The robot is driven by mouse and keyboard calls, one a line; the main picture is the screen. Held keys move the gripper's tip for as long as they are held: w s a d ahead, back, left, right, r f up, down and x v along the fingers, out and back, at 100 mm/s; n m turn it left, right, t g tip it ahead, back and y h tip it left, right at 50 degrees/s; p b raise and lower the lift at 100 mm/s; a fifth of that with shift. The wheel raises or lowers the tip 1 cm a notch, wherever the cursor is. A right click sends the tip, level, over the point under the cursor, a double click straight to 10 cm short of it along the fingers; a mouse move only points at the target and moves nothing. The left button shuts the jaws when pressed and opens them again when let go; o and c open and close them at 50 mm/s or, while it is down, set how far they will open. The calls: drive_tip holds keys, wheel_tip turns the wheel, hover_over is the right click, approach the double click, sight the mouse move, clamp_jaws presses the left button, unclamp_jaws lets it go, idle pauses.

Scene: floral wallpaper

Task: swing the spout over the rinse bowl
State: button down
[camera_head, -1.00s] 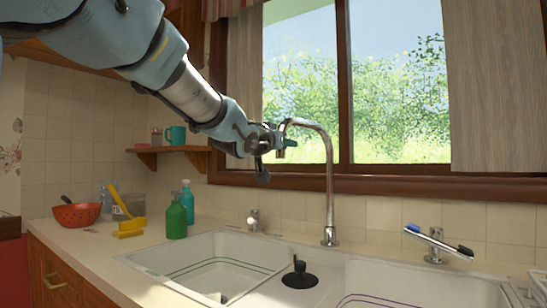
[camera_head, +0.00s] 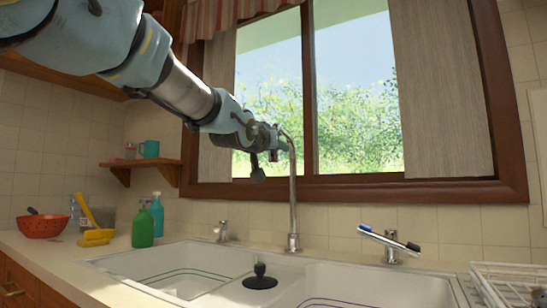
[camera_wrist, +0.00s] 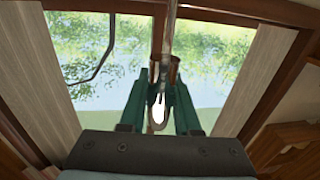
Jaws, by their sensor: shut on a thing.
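The chrome spout (camera_head: 292,190) rises from the back of the sink and bends over at its top. My gripper (camera_head: 277,140) is at the spout's free end, high above the sink, just left of the upright pipe. In the wrist view my gripper (camera_wrist: 160,110) has its green fingers shut on the spout (camera_wrist: 157,92), whose bright end shows between them. The sink has a left bowl (camera_head: 165,270) with green lines and a right bowl (camera_head: 360,297) with purple lines. I cannot tell which is the rinse bowl.
A black plunger-like stopper (camera_head: 260,278) stands between the bowls. A tap with a toothbrush-like bar (camera_head: 390,242) is at right, a small tap (camera_head: 222,230) at left. Green bottles (camera_head: 143,225) and a red colander (camera_head: 42,225) stand on the left counter. A white rack (camera_head: 510,282) is at right.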

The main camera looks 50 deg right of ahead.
drive_tip(key=shift+d+f, duration=0.1)
drive_tip(key=shift+f, duration=0.25)
idle(1.1)
drive_tip(key=c, duration=1)
unclamp_jaws()
drive_tip(key=shift+d+f, duration=0.1)
drive_tip(key=shift+d, duration=0.05)
drive_tip(key=o, duration=0.4)
drive_tip(key=shift+r, duration=0.2)
drive_tip(key=v, duration=1.1)
drive_tip(key=shift+b, duration=0.3)
drive_tip(key=shift+c, duration=0.4)
